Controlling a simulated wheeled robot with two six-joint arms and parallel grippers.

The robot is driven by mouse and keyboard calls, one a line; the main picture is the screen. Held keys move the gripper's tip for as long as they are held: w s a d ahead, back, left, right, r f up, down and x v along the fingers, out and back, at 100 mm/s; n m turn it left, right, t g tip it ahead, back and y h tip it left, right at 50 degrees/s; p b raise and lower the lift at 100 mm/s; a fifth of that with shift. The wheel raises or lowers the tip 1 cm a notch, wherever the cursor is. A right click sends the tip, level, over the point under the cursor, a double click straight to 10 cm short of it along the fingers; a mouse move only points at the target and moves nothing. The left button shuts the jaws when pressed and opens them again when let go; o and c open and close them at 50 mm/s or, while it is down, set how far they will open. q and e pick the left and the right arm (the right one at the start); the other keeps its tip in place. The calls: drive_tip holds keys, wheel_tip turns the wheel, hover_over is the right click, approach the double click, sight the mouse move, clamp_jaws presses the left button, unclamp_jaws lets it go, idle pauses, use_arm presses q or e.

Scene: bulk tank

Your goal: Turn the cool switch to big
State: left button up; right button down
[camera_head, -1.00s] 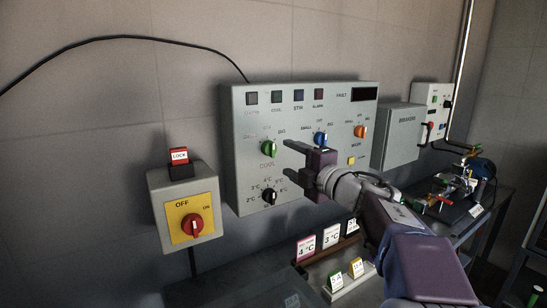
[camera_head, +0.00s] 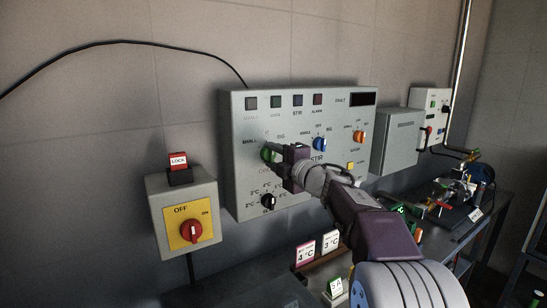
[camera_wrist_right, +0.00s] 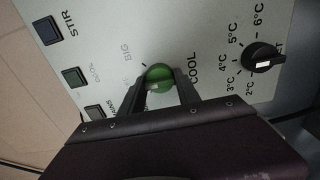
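The cool switch is a round green knob (camera_head: 267,154) at the lower left of the grey control panel (camera_head: 240,185). In the right wrist view the green knob (camera_wrist_right: 159,75) shows with COOL printed on one side and BIG on the other. My right gripper (camera_head: 276,156) is at the panel. Its two dark fingers (camera_wrist_right: 161,80) stand open on either side of the knob, close to its sides; firm contact is not visible. The head view hides part of the knob behind the gripper. Which setting the knob points to is unclear. My left gripper is not in view.
A black temperature knob (camera_head: 267,201) sits below the green one. A blue knob (camera_head: 319,144) and an orange knob (camera_head: 359,137) are to the right. Sign cards (camera_head: 306,253) stand on the bench below.

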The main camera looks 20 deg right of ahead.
drive_tip(key=shift+r+m+p, duration=0.15)
drive_tip(key=shift+m+p, duration=0.65)
drive_tip(key=shift+p, duration=0.15)
drive_tip(key=m+p, duration=0.6)
drive_tip(key=shift+m+p, duration=0.75)
drive_tip(key=shift+m, duration=0.45)
drive_tip(key=shift+f, duration=0.2)
drive_tip(key=c, duration=0.9)
unclamp_jaws()
